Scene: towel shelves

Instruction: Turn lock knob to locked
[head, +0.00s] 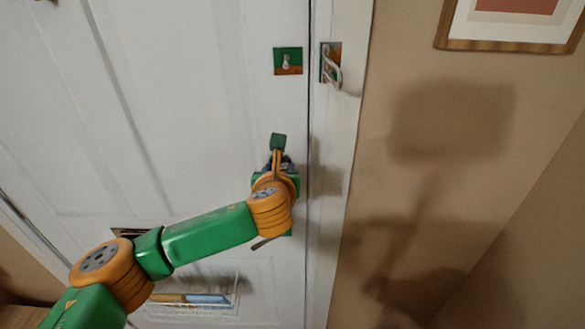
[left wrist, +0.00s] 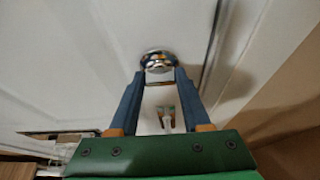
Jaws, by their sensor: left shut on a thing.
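The lock knob (left wrist: 157,60) is a round, shiny metal knob on the white door in the left wrist view. My left gripper (left wrist: 158,75) is shut on it, with one blue finger on each side. In the head view my left gripper (head: 279,162) is at the door near its right edge. My own wrist hides the knob there, and I cannot tell which way the knob is turned. A green plate shows partly behind the wrist. My right gripper is in neither view.
A green and brown plate (head: 288,61) with a small metal fitting is higher on the door. A metal latch (head: 332,68) sticks out on the frame. A clear holder (head: 190,299) with papers is low on the door. A picture (head: 513,25) hangs at right.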

